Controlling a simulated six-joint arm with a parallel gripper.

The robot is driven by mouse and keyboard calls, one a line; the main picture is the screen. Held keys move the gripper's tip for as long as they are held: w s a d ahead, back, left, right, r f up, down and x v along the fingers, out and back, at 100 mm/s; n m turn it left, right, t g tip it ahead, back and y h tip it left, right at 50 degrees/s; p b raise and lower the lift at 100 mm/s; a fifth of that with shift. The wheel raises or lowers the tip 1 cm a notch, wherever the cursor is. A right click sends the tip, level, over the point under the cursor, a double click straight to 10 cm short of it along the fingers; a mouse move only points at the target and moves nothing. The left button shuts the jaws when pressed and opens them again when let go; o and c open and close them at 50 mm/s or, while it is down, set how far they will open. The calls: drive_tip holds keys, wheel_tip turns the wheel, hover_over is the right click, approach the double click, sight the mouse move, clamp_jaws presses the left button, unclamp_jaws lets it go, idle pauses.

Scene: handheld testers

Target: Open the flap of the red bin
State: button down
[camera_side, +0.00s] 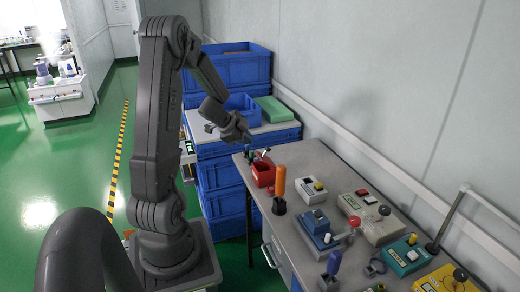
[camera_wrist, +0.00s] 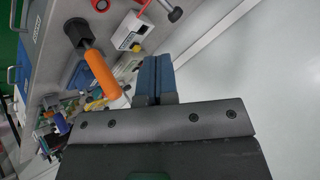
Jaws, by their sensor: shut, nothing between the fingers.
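The red bin (camera_side: 263,175) stands at the far end of the grey workbench in the side view. Small dark and light items show at its top, and I cannot make out how its flap stands. A bit of red (camera_wrist: 100,5) at the top edge of the wrist view looks like part of this bin, mostly cut off. My gripper (camera_side: 246,138) is above and to the left of the bin in the side view, apart from it. In the wrist view its blue-grey fingers (camera_wrist: 156,78) are together, with nothing between them.
An orange-handled tool (camera_side: 280,181) stands upright in a black holder (camera_side: 279,206) close beside the bin. Several testers, including a blue one (camera_side: 318,228), fill the rest of the bench (camera_side: 298,158). Blue crates (camera_side: 222,178) are stacked behind the bench's far end. A wall runs along the right.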

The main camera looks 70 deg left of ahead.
sight(265, 161)
drive_tip(key=x, duration=1)
drive_tip(key=shift+r, duration=0.1)
drive_tip(key=shift+w+r, duration=0.3)
drive_tip(key=shift+w, duration=0.25)
drive_tip(key=shift+w+r, duration=0.25)
drive_tip(key=shift+w, duration=0.35)
drive_tip(key=shift+w+r, duration=0.25)
drive_tip(key=shift+w, duration=0.85)
drive_tip(key=shift+w+f, duration=0.15)
drive_tip(key=shift+w, duration=0.85)
drive_tip(key=shift+w+f, duration=0.15)
drive_tip(key=shift+w, duration=0.95)
